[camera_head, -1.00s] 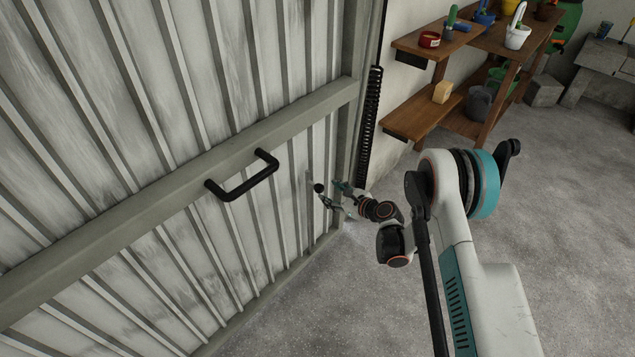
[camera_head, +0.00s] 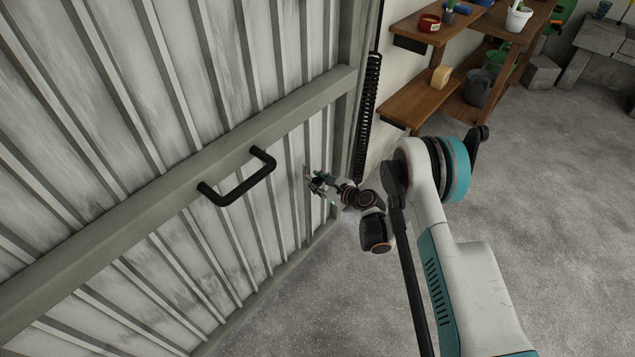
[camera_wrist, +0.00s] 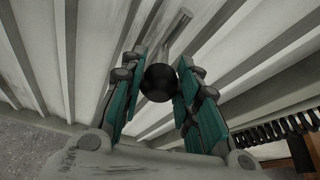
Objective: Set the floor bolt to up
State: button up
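The floor bolt sits low on the corrugated metal door. In the wrist view its round black knob (camera_wrist: 160,83) and a grey rod (camera_wrist: 178,35) behind it show. My gripper (camera_wrist: 161,75) has its two teal-padded fingers on either side of the knob, which fills the gap near the fingertips. The fingers appear closed against it. In the head view my gripper (camera_head: 319,187) is at the door's lower right part, and its fingers hide the knob. The lower end of the bolt is hidden.
A black bar handle (camera_head: 238,178) sticks out from the door's cross rail (camera_head: 130,225), left of my gripper. A black coil spring (camera_head: 367,115) hangs along the door's right edge. Wooden shelves (camera_head: 420,100) with pots stand at the right. The grey floor (camera_head: 540,220) is clear.

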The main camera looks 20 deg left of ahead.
grip_shut()
jog(key=shift+r+p, duration=0.55)
jog(key=shift+r, duration=1.25)
jog(key=o, duration=0.9)
grip_release()
jog(key=shift+r, duration=0.1)
jog(key=shift+o, duration=0.2)
notch_tip(320, 180, up, 10)
